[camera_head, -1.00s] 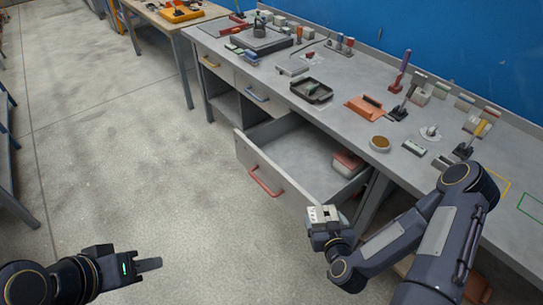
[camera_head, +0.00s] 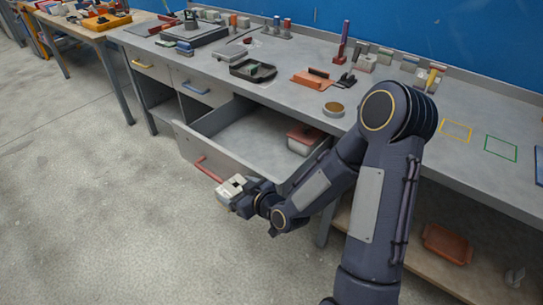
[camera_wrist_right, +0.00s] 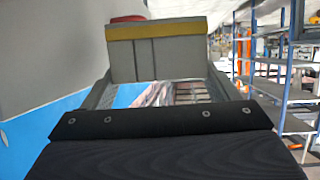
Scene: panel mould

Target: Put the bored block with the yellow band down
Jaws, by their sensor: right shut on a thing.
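My right gripper (camera_head: 240,193) is shut on the bored block with the yellow band (camera_head: 231,186). It holds this pale grey block in front of the open drawer, close to the red drawer handle (camera_head: 210,170). The right wrist view shows the grey block (camera_wrist_right: 160,60) at the fingertips, with the yellow band across its upper part. The bore cannot be made out clearly. My left gripper is out of view.
The open drawer (camera_head: 200,120) holds a red and grey box (camera_head: 303,139). The bench top has a yellow outline (camera_head: 457,131) and a green outline (camera_head: 501,147), both empty. An orange tray (camera_head: 447,244) lies on the lower shelf.

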